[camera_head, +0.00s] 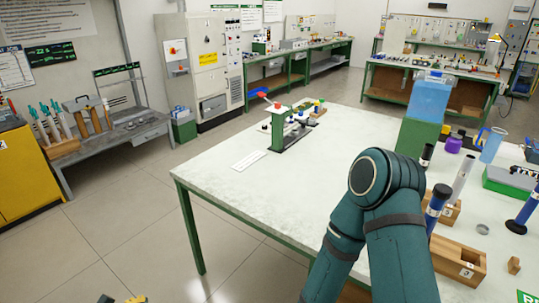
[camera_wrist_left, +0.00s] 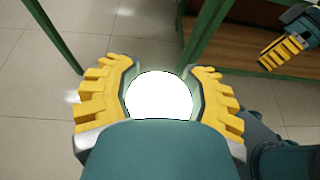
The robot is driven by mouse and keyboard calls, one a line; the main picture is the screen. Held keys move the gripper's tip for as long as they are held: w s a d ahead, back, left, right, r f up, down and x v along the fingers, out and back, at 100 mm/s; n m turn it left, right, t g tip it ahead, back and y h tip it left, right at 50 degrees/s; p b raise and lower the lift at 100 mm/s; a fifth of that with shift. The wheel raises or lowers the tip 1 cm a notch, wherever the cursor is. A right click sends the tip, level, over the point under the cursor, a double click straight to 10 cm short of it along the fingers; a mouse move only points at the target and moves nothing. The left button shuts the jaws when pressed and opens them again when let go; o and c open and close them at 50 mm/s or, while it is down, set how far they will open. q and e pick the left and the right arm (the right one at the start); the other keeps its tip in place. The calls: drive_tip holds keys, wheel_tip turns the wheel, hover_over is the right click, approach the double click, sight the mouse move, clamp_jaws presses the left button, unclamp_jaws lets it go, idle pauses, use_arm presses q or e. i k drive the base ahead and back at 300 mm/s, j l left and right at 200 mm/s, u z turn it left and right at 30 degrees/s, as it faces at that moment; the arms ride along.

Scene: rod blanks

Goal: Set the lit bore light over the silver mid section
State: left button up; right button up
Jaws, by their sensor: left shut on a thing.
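In the left wrist view my left gripper (camera_wrist_left: 163,82) has its two yellow fingers closed on the lit bore light (camera_wrist_left: 160,97), which glows as a white disc between them. It is held over the floor, beside the green table legs. In the head view, yellow gripper parts (camera_head: 134,299) show at the bottom left edge; the light is not visible there.
Blue rod (camera_head: 437,205) and another blue rod (camera_head: 525,212) stand near a wooden block (camera_head: 458,258). A dark-topped rod (camera_head: 426,157) and a green box with blue container (camera_head: 428,100) stand behind. My teal arm crosses the table (camera_head: 225,185), whose left part is mostly clear.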

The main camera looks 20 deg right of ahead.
sight(467, 164)
drive_tip(key=z, duration=1.35)
